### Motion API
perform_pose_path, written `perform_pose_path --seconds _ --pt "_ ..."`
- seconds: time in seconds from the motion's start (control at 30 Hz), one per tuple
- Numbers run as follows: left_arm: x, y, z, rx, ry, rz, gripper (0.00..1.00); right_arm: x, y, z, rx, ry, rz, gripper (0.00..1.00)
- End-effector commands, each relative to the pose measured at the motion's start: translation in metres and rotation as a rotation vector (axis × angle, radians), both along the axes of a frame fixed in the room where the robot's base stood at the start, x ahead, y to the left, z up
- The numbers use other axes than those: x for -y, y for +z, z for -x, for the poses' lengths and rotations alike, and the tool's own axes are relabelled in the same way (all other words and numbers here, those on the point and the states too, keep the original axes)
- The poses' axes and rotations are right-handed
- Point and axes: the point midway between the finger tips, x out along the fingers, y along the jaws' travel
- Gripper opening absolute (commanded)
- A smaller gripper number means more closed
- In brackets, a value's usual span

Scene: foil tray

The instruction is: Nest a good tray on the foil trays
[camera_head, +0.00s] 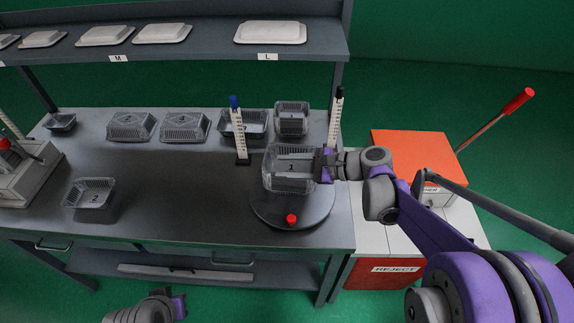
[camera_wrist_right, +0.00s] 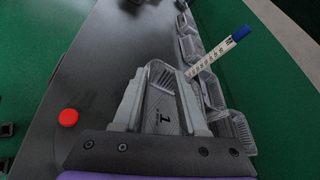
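A clear ribbed tray marked 1 (camera_head: 283,178) is at the round dark disc (camera_head: 318,213) on the bench. I cannot tell whether it rests on the disc or hangs just above it. My right gripper (camera_head: 320,165) is at its right side. In the right wrist view the tray (camera_wrist_right: 165,105) lies between the two spread fingers (camera_wrist_right: 162,108); their grip on it is unclear. More clear trays stand on the bench: tray 2 (camera_head: 90,193) at front left, two upside-down ones (camera_head: 130,127) (camera_head: 185,127), and upright ones (camera_head: 255,122) (camera_head: 292,120) behind. My left gripper (camera_head: 165,303) is low at the front, its fingers unclear.
A blue-topped gauge post (camera_head: 239,140) and a black-topped one (camera_head: 335,120) stand near the disc. A red knob (camera_head: 291,219) is at its front. An orange-lidded bin (camera_head: 410,150) and a reject box (camera_head: 385,275) are at right. A shelf (camera_head: 215,52) holds white lids.

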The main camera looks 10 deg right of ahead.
Motion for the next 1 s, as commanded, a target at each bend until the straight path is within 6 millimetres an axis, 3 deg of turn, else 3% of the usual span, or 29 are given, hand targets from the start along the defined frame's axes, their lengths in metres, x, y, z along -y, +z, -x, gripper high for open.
perform_pose_path --seconds 0.27,0.7,1.0 --pt "0.0 0.0 0.0 0.0 0.0 0.0 0.0 0.006 0.002 0.003 -0.001 -0.002 0.0 0.41" --pt "0.0 -0.003 0.001 -0.001 0.0 0.0 0.0 0.07 0.029 0.042 0.0 -0.004 0.001 0.41" --pt "0.0 -0.004 0.001 -0.002 0.0 0.0 0.0 0.087 0.036 0.054 0.0 0.0 0.0 0.41"
